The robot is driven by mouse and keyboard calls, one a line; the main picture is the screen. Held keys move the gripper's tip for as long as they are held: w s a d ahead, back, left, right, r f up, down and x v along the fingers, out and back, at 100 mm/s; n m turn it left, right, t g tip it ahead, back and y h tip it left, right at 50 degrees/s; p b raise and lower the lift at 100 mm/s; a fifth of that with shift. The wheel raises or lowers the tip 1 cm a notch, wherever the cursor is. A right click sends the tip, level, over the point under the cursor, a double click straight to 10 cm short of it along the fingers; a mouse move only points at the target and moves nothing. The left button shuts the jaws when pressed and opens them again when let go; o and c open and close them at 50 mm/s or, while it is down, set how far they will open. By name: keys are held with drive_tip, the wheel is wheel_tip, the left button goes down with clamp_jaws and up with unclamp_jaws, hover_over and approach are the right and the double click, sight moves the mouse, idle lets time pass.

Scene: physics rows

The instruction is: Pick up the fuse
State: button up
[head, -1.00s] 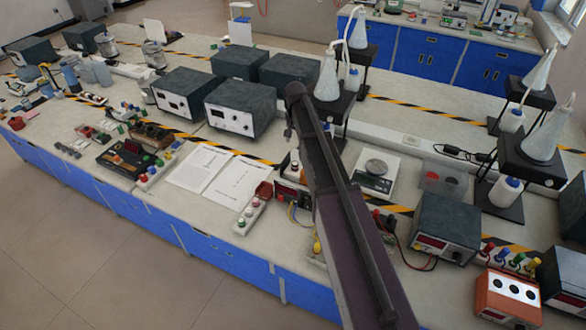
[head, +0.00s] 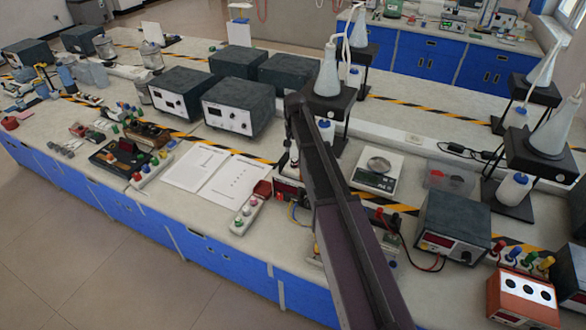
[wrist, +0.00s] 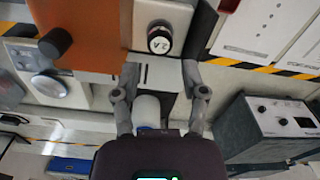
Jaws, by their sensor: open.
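In the wrist view a round dark cap with a white face marked "2 A" (wrist: 160,40), which looks like the fuse, sits on a pale block (wrist: 160,14). My gripper (wrist: 160,73) is open in the wrist view, its two fingers spread to either side below the cap. Nothing is between the fingertips, and the cap lies just past them in the picture. In the head view my arm covers much of this spot, and I cannot make out the fuse there.
An orange block (wrist: 95,25) with a dark knob stands close beside the pale block. In the head view white papers (head: 215,178) and a button strip (head: 247,212) lie left of my arm. Grey instruments (head: 238,106) stand behind; a scale (head: 378,174) is to the right.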

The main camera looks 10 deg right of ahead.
sight(295, 159)
drive_tip(key=shift+f, duration=0.5)
drive_tip(key=shift+b, duration=0.3)
drive_tip(key=shift+f+b, duration=2.55)
drive_tip(key=shift+f, duration=0.05)
drive_tip(key=c, duration=0.8)
